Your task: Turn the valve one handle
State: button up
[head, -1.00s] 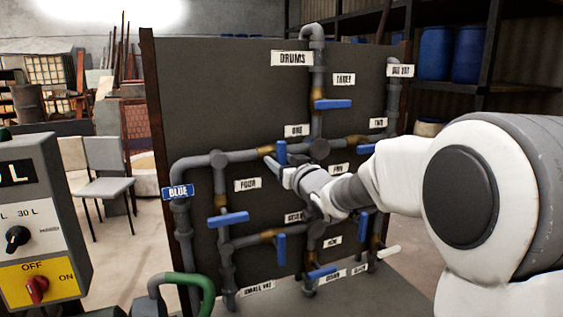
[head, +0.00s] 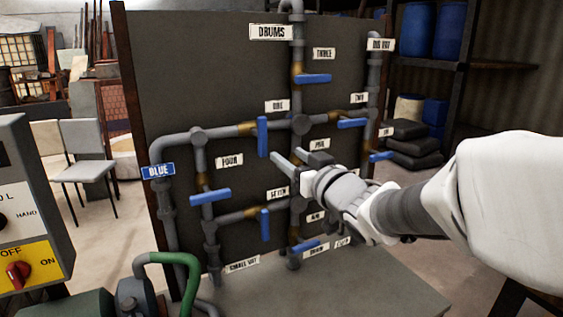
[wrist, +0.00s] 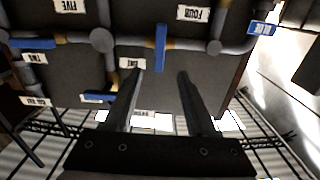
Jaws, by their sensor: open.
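The valve one handle (head: 263,137) is a blue lever standing upright across the horizontal pipe, left of and below the ONE label (head: 277,106). In the upside-down wrist view the same handle (wrist: 160,47) lies ahead of my fingertips, lined up with the gap between them. My gripper (head: 286,158) is open and empty, just right of and lower than the handle in the head view. In the wrist view its two fingers (wrist: 160,74) are spread wide. I see no contact with the handle.
Other blue handles are close by: three (head: 312,78), two (head: 353,123), four (head: 210,196) and seven (head: 265,224). Grey pipes stand out from the dark board (head: 190,70). A control box (head: 30,215) and a green hose (head: 175,259) stand at lower left.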

jog(key=shift+v, duration=1.4)
